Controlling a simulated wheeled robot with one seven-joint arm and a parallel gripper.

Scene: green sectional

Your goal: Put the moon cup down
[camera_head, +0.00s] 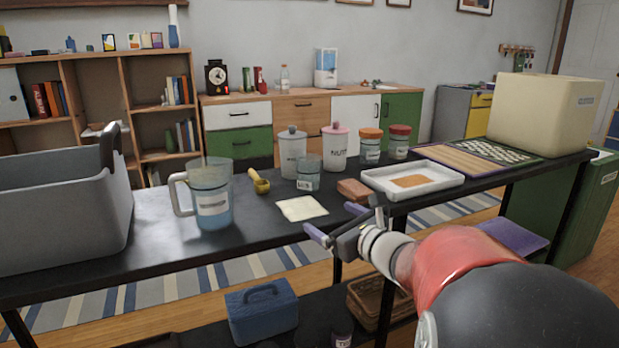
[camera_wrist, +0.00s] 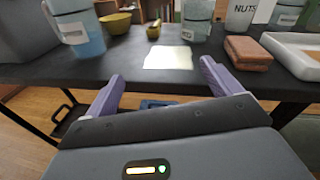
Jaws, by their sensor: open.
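A small see-through cup with a pale label (camera_head: 308,177) stands upright on the black table, just behind a cream square sheet (camera_head: 302,208). It may be the moon cup; its label is too small to read. It also shows in the wrist view (camera_wrist: 196,22), behind the sheet (camera_wrist: 168,57). My gripper (camera_head: 337,222) is at the table's front edge, in front of the sheet and apart from the cup. In the wrist view my gripper's (camera_wrist: 158,75) two purple fingers are wide apart with nothing between them.
A measuring jug (camera_head: 211,203) of blue liquid and a yellow scoop (camera_head: 261,184) stand left of the cup. Lidded jars (camera_head: 333,150) are behind. A reddish-brown block (camera_head: 353,190) and a white tray (camera_head: 412,182) are right. The sheet's top is bare.

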